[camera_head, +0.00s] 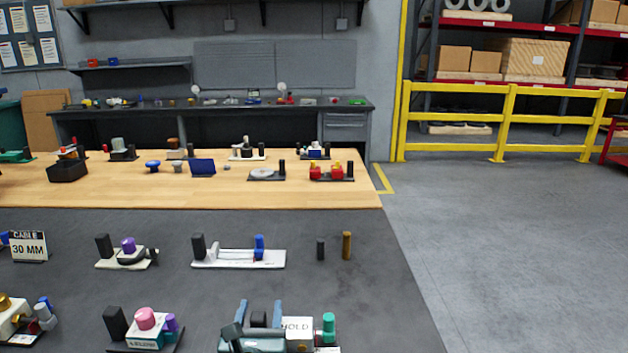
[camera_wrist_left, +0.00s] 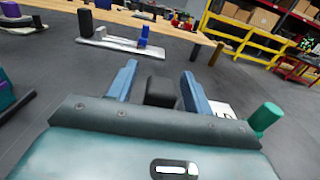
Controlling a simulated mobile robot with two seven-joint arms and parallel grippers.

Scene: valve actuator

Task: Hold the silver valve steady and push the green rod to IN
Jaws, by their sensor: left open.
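The silver valve (camera_head: 298,336) is a pale block with a HOLD label, at the bottom edge of the head view. Its green rod (camera_head: 328,321) stands upright at its right end. In the left wrist view the green rod (camera_wrist_left: 266,117) is right of my fingers, and part of the pale labelled block (camera_wrist_left: 222,109) shows behind the right finger. My left gripper (camera_head: 259,304) is open, with its blue fingers on either side of a black block (camera_head: 258,319). The black block (camera_wrist_left: 160,91) also shows between the fingers in the left wrist view. Contact cannot be told. My right gripper is not in view.
A pink-knobbed fixture (camera_head: 146,318) stands to the left. Behind are a white-based fixture with a blue post (camera_head: 260,246), a purple-knobbed fixture (camera_head: 128,246), and two loose pegs (camera_head: 346,245). The dark bench top (camera_head: 375,300) is clear to the right.

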